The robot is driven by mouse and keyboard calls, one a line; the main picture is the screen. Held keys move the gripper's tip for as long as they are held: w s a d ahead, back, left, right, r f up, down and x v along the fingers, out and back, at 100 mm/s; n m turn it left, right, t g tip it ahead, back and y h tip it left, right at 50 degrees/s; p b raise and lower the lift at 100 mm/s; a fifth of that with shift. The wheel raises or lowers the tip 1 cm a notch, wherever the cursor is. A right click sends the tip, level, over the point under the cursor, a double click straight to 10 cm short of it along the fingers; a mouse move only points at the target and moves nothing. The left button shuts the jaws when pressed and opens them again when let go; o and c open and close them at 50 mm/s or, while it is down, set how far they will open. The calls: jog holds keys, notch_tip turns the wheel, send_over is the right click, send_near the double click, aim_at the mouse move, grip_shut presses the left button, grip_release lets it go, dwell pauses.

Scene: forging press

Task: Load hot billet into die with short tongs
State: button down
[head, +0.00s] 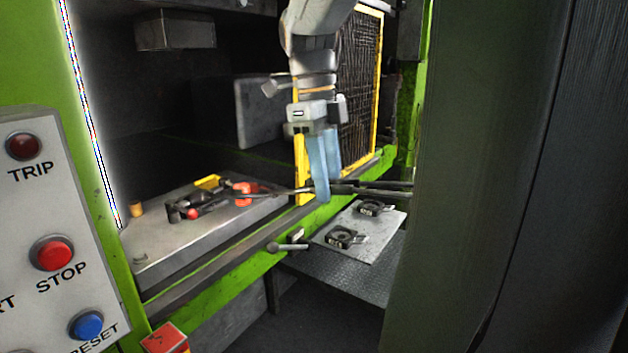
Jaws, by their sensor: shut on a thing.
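My gripper (323,190) has blue fingers pointing down and is shut on the dark short tongs (365,188), held above the green front rail. The tong handles run to the right of the fingers. The thin arms reach left over the grey press bed (165,245). A glowing orange piece (243,188), which looks like the hot billet, is at the left end of the tongs. I cannot tell if it is clear of the bed. Dark fixture parts (187,206) with a small red-orange spot lie left of it. The die cavity cannot be made out.
A yellow-framed mesh guard (360,85) stands behind my arm. A shelf plate (335,253) with two dark clamp-like parts lies below the handles. A control panel (45,215) is at left. A dark green column (475,180) hides the right side.

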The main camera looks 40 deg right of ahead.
send_over(264, 187)
jog(key=s+d, duration=0.2)
jog(key=s, duration=0.3)
jog(key=shift+w+a+f, duration=0.4)
jog(key=shift+w+f, duration=0.05)
jog(key=shift+w, duration=0.5)
jog(key=shift+w+a+f, duration=0.35)
jog(key=shift+w+f, duration=0.05)
jog(key=shift+w, duration=0.55)
jog(key=shift+w+a+f, duration=0.4)
jog(key=shift+w+f, duration=0.05)
jog(key=shift+w, duration=0.5)
jog(key=shift+s+d+f+t+b, duration=0.1)
jog(key=shift+s+f+t+b, duration=0.15)
jog(key=shift+f+b, duration=0.45)
jog(key=shift+w+a+p, duration=0.2)
jog(key=shift+w+p, duration=0.15)
jog(key=shift+p, duration=0.1)
jog(key=shift+f, duration=0.15)
dwell(0.4)
jog(key=c, duration=1.7)
grip_release()
jog(key=shift+o, duration=0.6)
jog(key=shift+s, duration=0.1)
jog(key=shift+c, duration=0.2)
